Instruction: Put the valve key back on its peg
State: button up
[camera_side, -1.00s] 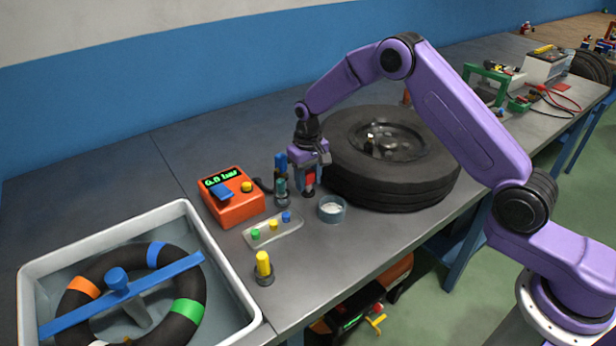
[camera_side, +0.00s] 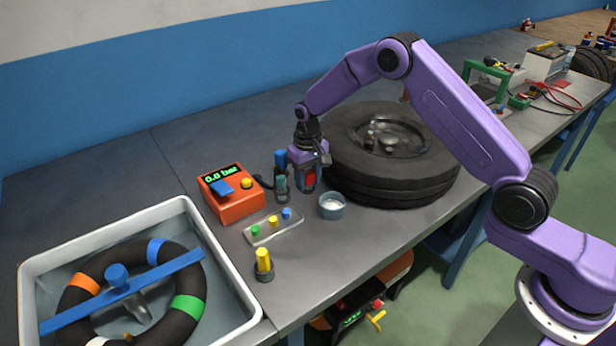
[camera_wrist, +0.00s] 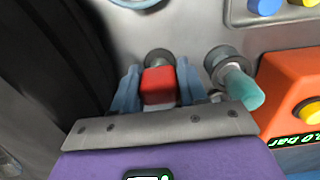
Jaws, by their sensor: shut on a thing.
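My gripper (camera_side: 308,182) is shut on a red block, which I take to be the valve key (camera_side: 309,179), just above the bench between the teal-topped post and the small round dish. In the wrist view the red valve key (camera_wrist: 158,86) sits between the two blue fingers (camera_wrist: 158,88). A dark round base (camera_wrist: 158,57) shows just beyond the key; I cannot tell whether the key touches it. Beside the fingers stands a grey post with a teal top (camera_wrist: 240,88). It also shows left of my gripper in the side view (camera_side: 281,186). Which post is the peg is unclear.
A tyre (camera_side: 390,160) lies close behind and right of my gripper. The blue-grey dish (camera_side: 332,206) is right in front. An orange gauge box (camera_side: 233,203), a tray of coloured caps (camera_side: 273,228) and a yellow-topped post (camera_side: 263,264) stand left. A water tub (camera_side: 240,290) is farther left.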

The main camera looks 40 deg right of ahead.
jog(key=shift+f, duration=0.15)
jog(key=o, duration=1.2)
jog(key=shift+o, duration=0.2)
jog(key=shift+d+r, duration=0.15)
jog(key=shift+r, duration=3.4)
